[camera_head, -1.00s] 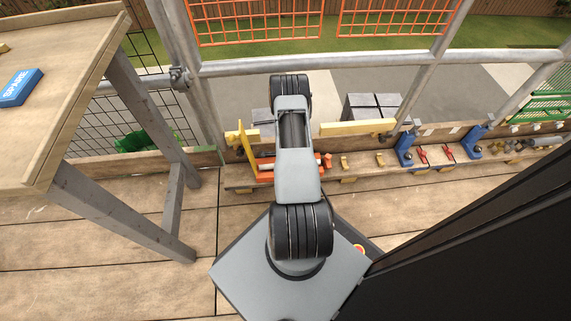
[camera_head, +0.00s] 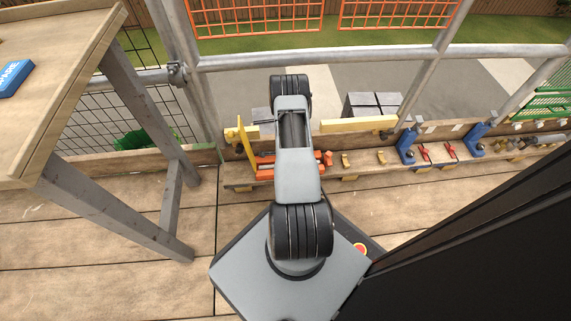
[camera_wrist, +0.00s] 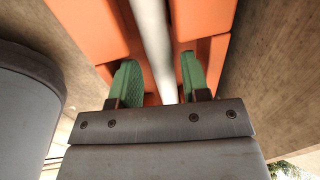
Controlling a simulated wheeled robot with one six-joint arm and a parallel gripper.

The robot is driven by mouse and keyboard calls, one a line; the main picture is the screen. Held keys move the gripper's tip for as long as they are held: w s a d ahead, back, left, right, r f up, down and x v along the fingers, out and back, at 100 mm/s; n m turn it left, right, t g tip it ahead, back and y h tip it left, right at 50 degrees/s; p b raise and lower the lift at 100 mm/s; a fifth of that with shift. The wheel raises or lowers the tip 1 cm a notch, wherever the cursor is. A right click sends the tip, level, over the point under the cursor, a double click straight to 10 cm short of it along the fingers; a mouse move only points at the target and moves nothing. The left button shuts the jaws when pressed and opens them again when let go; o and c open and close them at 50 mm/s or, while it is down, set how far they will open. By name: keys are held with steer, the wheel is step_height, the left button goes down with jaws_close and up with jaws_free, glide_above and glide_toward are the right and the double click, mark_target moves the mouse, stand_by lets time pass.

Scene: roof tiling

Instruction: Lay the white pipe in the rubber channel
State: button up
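In the wrist view, the white pipe (camera_wrist: 152,35) runs away from the gripper between two orange blocks (camera_wrist: 92,28). My gripper (camera_wrist: 160,80) has its two green-padded fingers apart, one on each side of the pipe. A gap shows between the left finger and the pipe; the right finger is very close to it. Contact on that side cannot be told. In the head view, my arm hides the gripper and the pipe. Orange parts (camera_head: 266,172) show beside the arm on the low plank. I cannot make out the rubber channel for certain.
A wooden table (camera_head: 75,95) with a blue block (camera_head: 12,78) stands at the left. A metal railing (camera_head: 330,58) runs behind the plank. Blue stands (camera_head: 407,147) and red clamps (camera_head: 450,149) line the plank at the right. The deck at lower left is clear.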

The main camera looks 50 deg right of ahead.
steer(key=shift+o, duration=1)
step_height(320, 180, up, 14)
steer(key=s+a+p, duration=0.1)
steer(key=p, duration=0.5)
steer(key=shift+s+a+f+p, duration=0.15)
steer(key=shift+s+p, duration=0.15)
steer(key=shift+p, duration=0.05)
